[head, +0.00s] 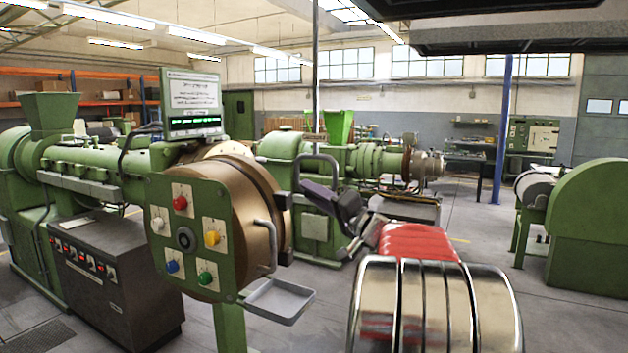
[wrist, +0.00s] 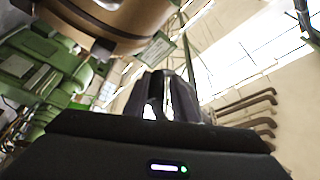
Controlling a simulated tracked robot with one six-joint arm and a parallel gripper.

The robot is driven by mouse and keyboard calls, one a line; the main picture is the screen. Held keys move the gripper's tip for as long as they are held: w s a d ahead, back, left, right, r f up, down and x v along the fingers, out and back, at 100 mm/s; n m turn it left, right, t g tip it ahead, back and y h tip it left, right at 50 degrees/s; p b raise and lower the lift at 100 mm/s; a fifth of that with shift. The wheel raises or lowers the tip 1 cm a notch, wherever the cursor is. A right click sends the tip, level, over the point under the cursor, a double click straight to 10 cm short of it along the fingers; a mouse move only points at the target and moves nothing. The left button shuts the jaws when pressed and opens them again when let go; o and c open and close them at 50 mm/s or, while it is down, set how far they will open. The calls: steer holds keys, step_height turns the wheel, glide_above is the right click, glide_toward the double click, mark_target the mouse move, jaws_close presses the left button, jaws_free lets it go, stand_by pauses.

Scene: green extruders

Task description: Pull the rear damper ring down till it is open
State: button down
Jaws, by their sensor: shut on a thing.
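The damper ring (head: 319,157) is a dark grey rounded loop. It hangs on a thin upright rod (head: 316,75) that runs up out of the head view, with a small label at its foot. My gripper (head: 318,197) is shut on the lower part of the ring, which its dark fingers partly hide. In the wrist view my gripper (wrist: 168,88) points up toward the rod (wrist: 187,55), with a green-edged tag (wrist: 155,50) beside it. The held part of the ring cannot be made out there. The damper itself is not identifiable.
A bronze extruder drum (head: 232,200) with a green button panel (head: 190,237) stands close left of my gripper. Another green extruder (head: 290,150) stands behind. A dark hood (head: 500,35) hangs at upper right.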

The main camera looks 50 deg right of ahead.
steer(key=shift+d+f, duration=0.25)
steer(key=shift+f, duration=0.95)
steer(key=c, duration=1.6)
jaws_free()
steer(key=shift+c, duration=0.2)
steer(key=shift+a+r, duration=0.1)
steer(key=shift+r, duration=0.15)
steer(key=shift+s, duration=0.1)
steer(key=v, duration=1.3)
steer(key=shift+s, duration=0.3)
